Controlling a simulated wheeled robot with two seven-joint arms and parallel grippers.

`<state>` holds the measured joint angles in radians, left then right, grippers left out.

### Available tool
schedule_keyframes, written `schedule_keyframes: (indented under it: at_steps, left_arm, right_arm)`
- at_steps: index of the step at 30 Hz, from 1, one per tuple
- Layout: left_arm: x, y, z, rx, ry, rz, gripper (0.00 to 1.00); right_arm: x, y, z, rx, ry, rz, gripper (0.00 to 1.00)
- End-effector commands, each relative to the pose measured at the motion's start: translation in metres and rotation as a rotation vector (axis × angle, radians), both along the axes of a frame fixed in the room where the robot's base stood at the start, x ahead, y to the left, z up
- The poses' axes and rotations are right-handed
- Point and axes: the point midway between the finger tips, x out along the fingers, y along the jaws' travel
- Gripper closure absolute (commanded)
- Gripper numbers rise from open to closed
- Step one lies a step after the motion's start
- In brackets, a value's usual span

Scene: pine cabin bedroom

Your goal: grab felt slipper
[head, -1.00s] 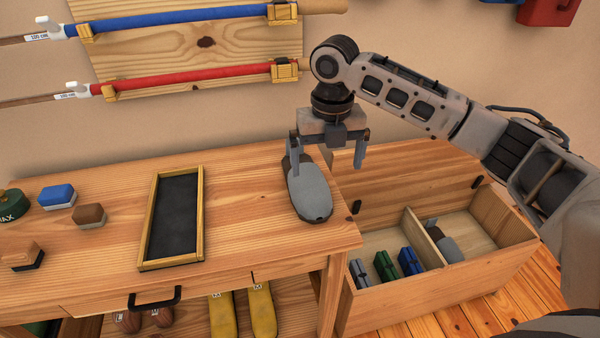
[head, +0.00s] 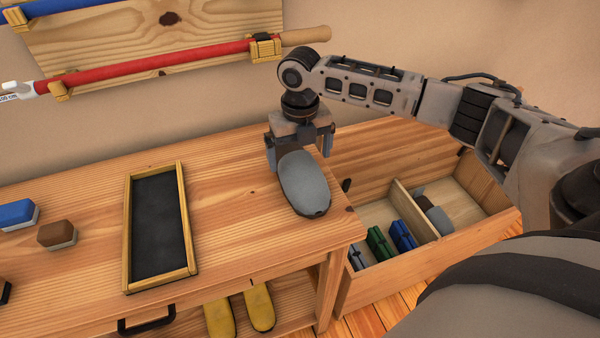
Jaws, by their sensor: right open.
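A grey felt slipper (head: 304,184) with a dark edge lies sole up or top up, I cannot tell which, near the right end of the wooden bench. My right gripper (head: 299,158) is open at the slipper's far end, with one finger to its left and one to its right. The slipper's far end lies between or just below the fingers; contact cannot be made out. Another grey slipper-like thing (head: 437,220) lies in the right compartment of the wooden chest. My left gripper is not in view.
A black tray with a wooden frame (head: 127,240) lies left of the slipper. A blue block (head: 17,214) and a brown block (head: 57,235) sit further left. The open chest (head: 450,255) stands right of the bench, holding blue and green items. Yellow shoes (head: 259,307) are below.

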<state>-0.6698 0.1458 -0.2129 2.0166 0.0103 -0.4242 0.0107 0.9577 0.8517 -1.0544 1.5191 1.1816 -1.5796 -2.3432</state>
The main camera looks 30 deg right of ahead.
Motion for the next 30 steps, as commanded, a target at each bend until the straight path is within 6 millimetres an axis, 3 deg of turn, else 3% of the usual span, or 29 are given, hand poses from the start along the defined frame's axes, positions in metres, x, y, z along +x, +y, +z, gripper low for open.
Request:
schedule_keyframes:
  at_steps: [12,21,25,26,30]
  left_arm:
    - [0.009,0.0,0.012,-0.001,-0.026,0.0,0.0]
    - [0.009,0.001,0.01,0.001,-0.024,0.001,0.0]
    - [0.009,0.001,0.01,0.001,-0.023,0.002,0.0]
    - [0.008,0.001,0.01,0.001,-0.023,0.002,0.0]
    - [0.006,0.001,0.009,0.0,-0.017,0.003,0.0]
  right_arm:
    - [-0.001,0.0,-0.048,0.0,0.002,0.002,0.0]
    - [-0.001,0.0,-0.054,0.0,-0.001,0.003,0.0]
    - [-0.001,0.0,-0.053,0.0,-0.001,0.003,0.36]
    - [-0.001,0.0,-0.053,0.0,-0.001,0.003,0.41]
    - [0.0,0.0,-0.053,0.001,-0.002,0.003,0.41]
